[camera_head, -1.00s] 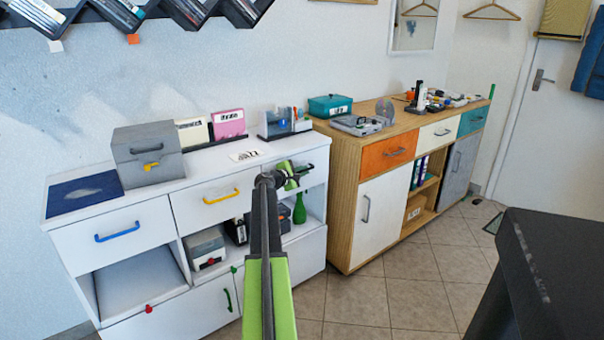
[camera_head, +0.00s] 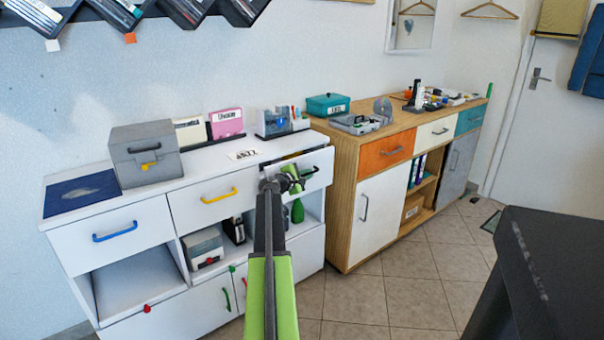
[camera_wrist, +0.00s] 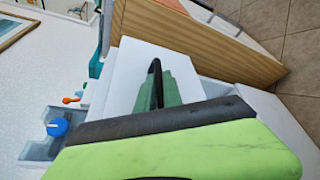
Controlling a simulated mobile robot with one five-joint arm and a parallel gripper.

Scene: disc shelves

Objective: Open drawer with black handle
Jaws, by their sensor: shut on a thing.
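The white drawer (camera_head: 320,163) with the black handle is at the top right of the white cabinet. It stands partly pulled out, with a dark gap along its top edge. The black handle (camera_head: 310,173) is partly covered by my gripper (camera_head: 295,179) in the head view. My gripper is shut on this handle. In the wrist view, the black handle (camera_wrist: 154,80) shows beside my gripper's green finger (camera_wrist: 172,90), against the white drawer front (camera_wrist: 130,70). The far side of the grip is hidden by my gripper's body.
The white cabinet's other drawers have a yellow handle (camera_head: 220,196) and a blue handle (camera_head: 115,232). A wooden cabinet (camera_head: 345,195) stands close on the right. A grey box (camera_head: 145,155) and other items sit on top. Tiled floor (camera_head: 365,300) in front is clear.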

